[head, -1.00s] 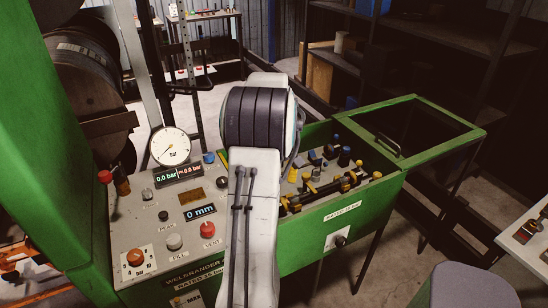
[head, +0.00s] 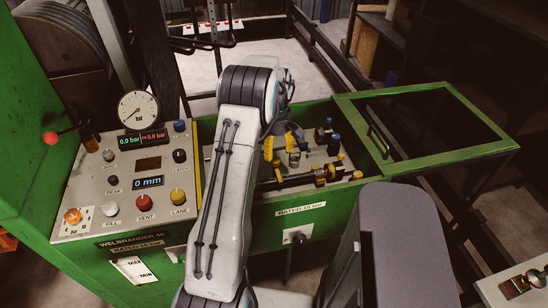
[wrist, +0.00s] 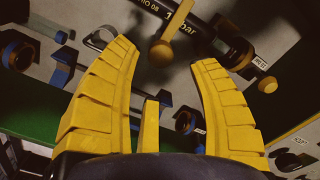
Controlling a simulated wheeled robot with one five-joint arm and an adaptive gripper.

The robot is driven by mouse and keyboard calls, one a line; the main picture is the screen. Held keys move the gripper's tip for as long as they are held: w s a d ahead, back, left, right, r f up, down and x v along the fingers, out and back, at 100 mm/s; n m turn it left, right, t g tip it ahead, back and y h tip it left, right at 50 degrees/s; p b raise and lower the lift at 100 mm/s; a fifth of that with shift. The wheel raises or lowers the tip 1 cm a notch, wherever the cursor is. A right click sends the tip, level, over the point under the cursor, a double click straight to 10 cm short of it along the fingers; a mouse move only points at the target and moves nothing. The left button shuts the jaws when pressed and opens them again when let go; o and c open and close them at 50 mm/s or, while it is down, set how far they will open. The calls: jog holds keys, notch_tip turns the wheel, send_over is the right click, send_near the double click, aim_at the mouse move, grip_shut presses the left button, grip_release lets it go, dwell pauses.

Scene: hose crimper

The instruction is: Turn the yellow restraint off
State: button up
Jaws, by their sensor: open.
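My gripper (wrist: 163,54) is open, with its two ribbed yellow fingers spread and nothing held between them. In the head view my gripper (head: 284,147) hangs over the green trough, partly hidden behind my arm. A yellow ball-ended handle (wrist: 160,52) shows between and beyond the fingertips. A second yellow ball (wrist: 267,85) is to the right of the right finger, beside a small white label that seems to read REST. I cannot tell for sure which one is the yellow restraint. No contact with either is visible.
The green trough (head: 350,190) also holds dark fittings and blue-capped parts. An open green framed lid (head: 470,147) extends to the right. A control panel (head: 100,200) with gauge, displays and knobs stands to the left. A grey rounded shape fills the lower right.

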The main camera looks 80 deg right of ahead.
aim_at(276, 160)
jog(key=shift+f+p, duration=0.4)
jog(key=shift+f, duration=2.25)
grip_shut()
